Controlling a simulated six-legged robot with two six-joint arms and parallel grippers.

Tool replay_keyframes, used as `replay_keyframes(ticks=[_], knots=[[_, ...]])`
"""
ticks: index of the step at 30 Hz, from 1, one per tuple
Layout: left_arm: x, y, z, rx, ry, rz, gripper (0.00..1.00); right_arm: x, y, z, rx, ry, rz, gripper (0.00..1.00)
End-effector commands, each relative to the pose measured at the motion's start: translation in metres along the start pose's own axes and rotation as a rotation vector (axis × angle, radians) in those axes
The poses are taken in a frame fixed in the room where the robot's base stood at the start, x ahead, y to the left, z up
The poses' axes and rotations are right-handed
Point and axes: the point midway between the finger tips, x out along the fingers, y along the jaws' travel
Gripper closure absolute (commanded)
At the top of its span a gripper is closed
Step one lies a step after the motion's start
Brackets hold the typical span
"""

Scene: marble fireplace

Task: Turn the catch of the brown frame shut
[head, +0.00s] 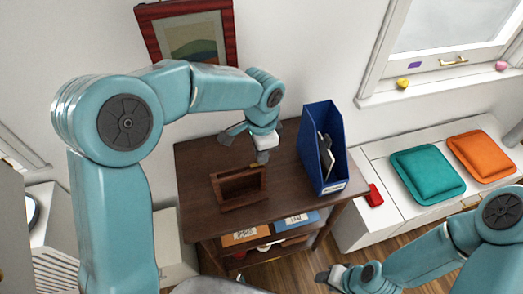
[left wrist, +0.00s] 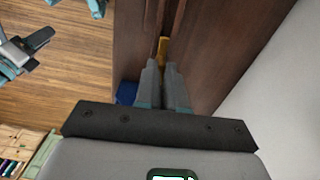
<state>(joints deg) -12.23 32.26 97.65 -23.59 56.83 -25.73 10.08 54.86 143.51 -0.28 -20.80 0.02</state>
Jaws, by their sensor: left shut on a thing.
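The brown frame (head: 240,203) stands on the dark wooden table, a small open wooden box shape. My left gripper (head: 262,157) points down at its upper right end. In the left wrist view a brass-yellow piece, the catch (left wrist: 163,47), shows at the tips of my left gripper (left wrist: 163,68). The fingers are close together and shut on it; they hide part of it, so its exact angle cannot be told. My right gripper (head: 328,277) is low at the right, away from the frame, and also shows in the left wrist view (left wrist: 30,45); its opening is unclear.
A blue file holder (head: 316,150) stands on the table (head: 195,165), right of the frame. Folders lie on the shelf below. A white bench (head: 365,220) at right bears a teal cushion (head: 427,173), an orange cushion (head: 482,153) and a red object (head: 374,195). A picture (head: 190,35) hangs behind.

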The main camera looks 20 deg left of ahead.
Motion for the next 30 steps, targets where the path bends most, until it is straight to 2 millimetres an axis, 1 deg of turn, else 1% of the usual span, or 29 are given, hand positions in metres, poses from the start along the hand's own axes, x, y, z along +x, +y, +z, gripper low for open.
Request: replay_keyframes(ticks=[6, 19, 21, 22, 30], knots=[[0.0001, 0.0001, 0.0003, 0.044, -0.001, 0.001, 1.0, -0.0007, -0.0002, 0.0, 0.0, 0.0, 0.0, 0.57], [0.0002, 0.0, 0.0003, 0.053, -0.001, 0.0, 1.0, -0.0007, -0.0002, 0.0, 0.0, 0.0, 0.0, 0.57], [0.0002, 0.0, 0.0003, 0.052, -0.001, 0.0, 0.75, -0.0007, -0.0002, 0.0, 0.0, 0.0, 0.0, 0.57], [0.0002, 0.0, 0.0002, 0.052, -0.001, 0.0, 0.65, -0.0007, -0.0002, 0.0, 0.0, 0.0, 0.0, 0.57], [-0.0001, -0.0001, 0.0001, 0.052, 0.0, 0.0, 0.65, -0.0006, -0.0002, 0.0, 0.0, 0.0, 0.0, 0.57]])
